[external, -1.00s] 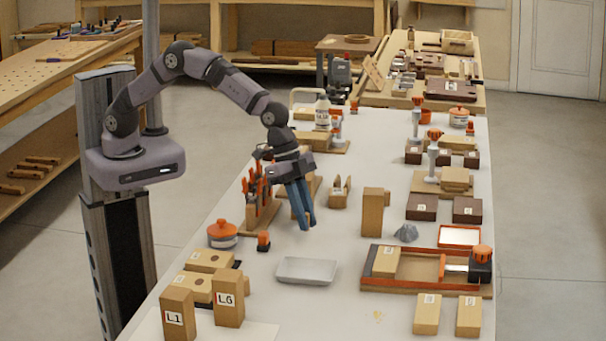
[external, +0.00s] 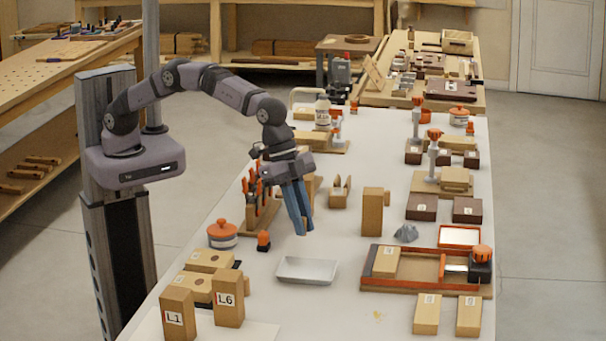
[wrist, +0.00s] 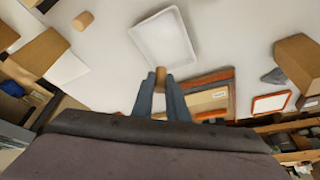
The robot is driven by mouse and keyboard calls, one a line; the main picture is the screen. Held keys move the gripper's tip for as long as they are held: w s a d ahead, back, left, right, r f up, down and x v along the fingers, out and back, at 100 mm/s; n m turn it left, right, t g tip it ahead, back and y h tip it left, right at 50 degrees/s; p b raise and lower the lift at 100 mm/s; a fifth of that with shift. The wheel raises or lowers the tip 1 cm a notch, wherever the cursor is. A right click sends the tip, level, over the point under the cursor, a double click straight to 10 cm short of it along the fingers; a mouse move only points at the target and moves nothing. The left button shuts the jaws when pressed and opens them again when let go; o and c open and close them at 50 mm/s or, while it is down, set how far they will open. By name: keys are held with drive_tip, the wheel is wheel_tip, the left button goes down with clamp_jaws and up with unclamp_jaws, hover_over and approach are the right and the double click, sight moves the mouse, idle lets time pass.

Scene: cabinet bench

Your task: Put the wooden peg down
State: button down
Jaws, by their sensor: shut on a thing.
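My gripper (wrist: 160,78) is shut on the wooden peg (wrist: 160,74), a short light-brown piece held between the blue fingertips in the wrist view. In the external view my gripper (external: 303,231) points down, just behind the shallow white tray (external: 306,270); the peg is too small to make out there. In the wrist view the tray (wrist: 163,38) lies just beyond the fingertips. I cannot tell the exact height of the peg above the table.
An orange-topped piece (external: 263,241) and a lidded jar (external: 222,234) stand left of the tray. A tall wooden block (external: 373,212) and an orange-edged frame (external: 425,288) are to the right. Blocks L1 (external: 178,315) and L6 (external: 228,302) stand front left. Bare table lies in front of the tray.

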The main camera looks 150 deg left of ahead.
drive_tip(key=shift+f, duration=0.1)
drive_tip(key=shift+f+p, duration=1.05)
drive_tip(key=shift+f, duration=3.85)
drive_tip(key=shift+f, duration=0.1)
drive_tip(key=shift+f, duration=0.15)
drive_tip(key=c, duration=1.7)
unclamp_jaws()
drive_tip(key=shift+c, duration=0.2)
drive_tip(key=shift+r, duration=0.35)
drive_tip(key=b+v, duration=0.2)
drive_tip(key=v, duration=0.9)
drive_tip(key=shift+s+r, duration=0.2)
drive_tip(key=shift+r, duration=0.15)
